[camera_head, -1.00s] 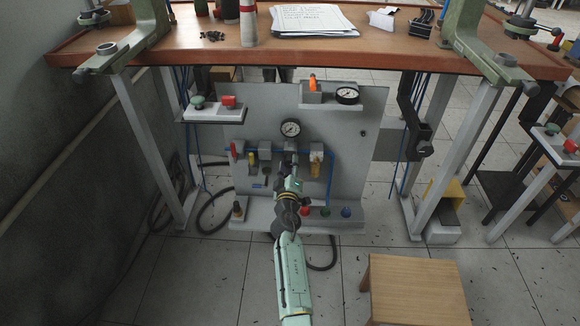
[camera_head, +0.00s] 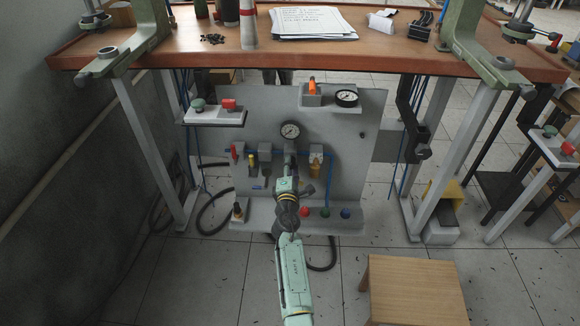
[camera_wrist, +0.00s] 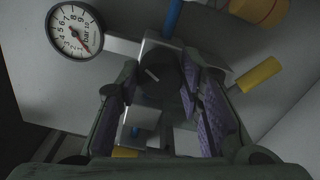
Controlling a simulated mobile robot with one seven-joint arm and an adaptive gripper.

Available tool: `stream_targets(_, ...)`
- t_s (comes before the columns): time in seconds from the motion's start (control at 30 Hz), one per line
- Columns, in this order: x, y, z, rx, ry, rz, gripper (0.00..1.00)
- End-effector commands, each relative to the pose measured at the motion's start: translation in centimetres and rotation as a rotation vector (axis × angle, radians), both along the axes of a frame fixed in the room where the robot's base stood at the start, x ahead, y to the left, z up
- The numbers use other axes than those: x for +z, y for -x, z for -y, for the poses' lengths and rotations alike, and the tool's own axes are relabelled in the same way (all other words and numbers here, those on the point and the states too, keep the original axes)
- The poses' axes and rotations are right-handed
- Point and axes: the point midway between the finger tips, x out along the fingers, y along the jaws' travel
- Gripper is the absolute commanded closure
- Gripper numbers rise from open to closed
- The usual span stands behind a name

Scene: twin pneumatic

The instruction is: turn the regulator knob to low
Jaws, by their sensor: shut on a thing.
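The regulator knob (camera_wrist: 158,80) is dark and round with a pale line on its face. It sits on a grey metal block between my finger pads in the wrist view. My gripper (camera_wrist: 160,95) is shut on it, with purple ribbed pads on both sides. The round white gauge (camera_wrist: 75,30), marked in bar with a red needle, is beside the regulator. It also shows in the head view (camera_head: 290,130), above my arm's end.
The grey panel (camera_head: 345,170) stands under the wooden bench (camera_head: 400,60). Yellow-ended fittings (camera_wrist: 258,75) and a blue tube (camera_wrist: 173,15) are close to my fingers. Red, green and blue buttons (camera_head: 325,212) are on the panel's lower ledge. A wooden stool (camera_head: 410,285) stands front right.

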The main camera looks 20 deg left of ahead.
Motion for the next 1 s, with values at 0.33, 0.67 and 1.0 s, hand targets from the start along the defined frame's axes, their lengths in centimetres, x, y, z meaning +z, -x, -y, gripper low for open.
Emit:
stream_targets(0.33,0.13,-0.03,0.07,-0.002,0.281,0.079,0.94)
stream_targets(0.67,0.17,-0.05,0.09,-0.003,0.441,0.127,0.94)
stream_targets(1.0,0.14,-0.04,0.05,-0.002,0.486,0.140,0.94)
